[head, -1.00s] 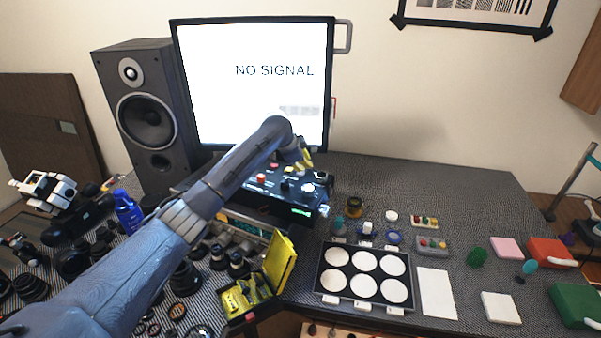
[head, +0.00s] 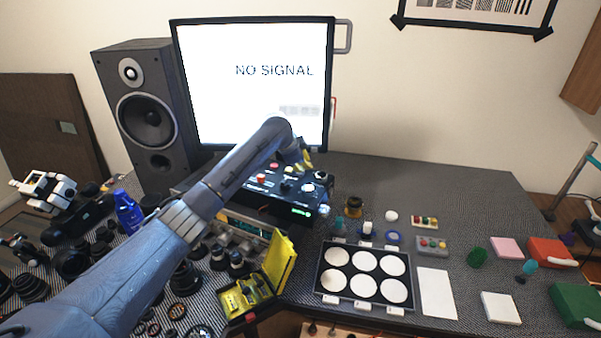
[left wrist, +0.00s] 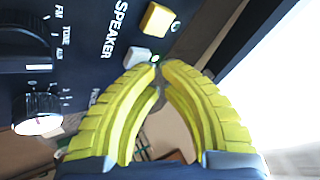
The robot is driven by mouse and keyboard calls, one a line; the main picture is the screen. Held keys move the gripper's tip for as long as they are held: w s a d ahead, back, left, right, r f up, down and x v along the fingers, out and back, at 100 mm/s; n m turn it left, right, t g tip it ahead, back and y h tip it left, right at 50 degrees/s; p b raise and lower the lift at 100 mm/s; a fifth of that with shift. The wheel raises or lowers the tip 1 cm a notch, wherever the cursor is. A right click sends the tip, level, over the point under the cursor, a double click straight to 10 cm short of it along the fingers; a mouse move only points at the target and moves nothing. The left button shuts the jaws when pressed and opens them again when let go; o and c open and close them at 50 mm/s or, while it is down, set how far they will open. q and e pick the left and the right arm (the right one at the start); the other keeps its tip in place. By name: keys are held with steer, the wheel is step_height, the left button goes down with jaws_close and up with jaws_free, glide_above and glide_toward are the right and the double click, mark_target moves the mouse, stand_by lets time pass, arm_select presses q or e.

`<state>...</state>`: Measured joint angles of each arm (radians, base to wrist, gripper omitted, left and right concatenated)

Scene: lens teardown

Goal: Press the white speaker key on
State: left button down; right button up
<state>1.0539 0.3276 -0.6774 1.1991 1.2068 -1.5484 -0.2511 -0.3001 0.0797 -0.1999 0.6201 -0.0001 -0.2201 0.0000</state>
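The white speaker key (left wrist: 137,57) is on the dark panel beside the printed word SPEAKER in the left wrist view. A yellow key (left wrist: 158,20) sits above it in the picture. My left gripper (left wrist: 157,63) has its yellow fingertips together, with nothing seen between them. The tips are right next to the white key's lower right corner; I cannot tell whether they touch it. In the head view, the left gripper (head: 304,160) is at the back of the black control box (head: 270,200), and the white key cannot be made out. My right gripper is not in view.
A monitor (head: 250,110) reading NO SIGNAL stands behind the box, with a large speaker (head: 148,115) to its left. A silver knob (left wrist: 38,112) is on the panel. A yellow case (head: 280,262) stands open in front. A tray of white discs (head: 323,285) lies to the right.

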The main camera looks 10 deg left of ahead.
mark_target(304, 172)
arm_select(q)
steer(key=shift+r, duration=0.3)
steer(key=shift+r, duration=3)
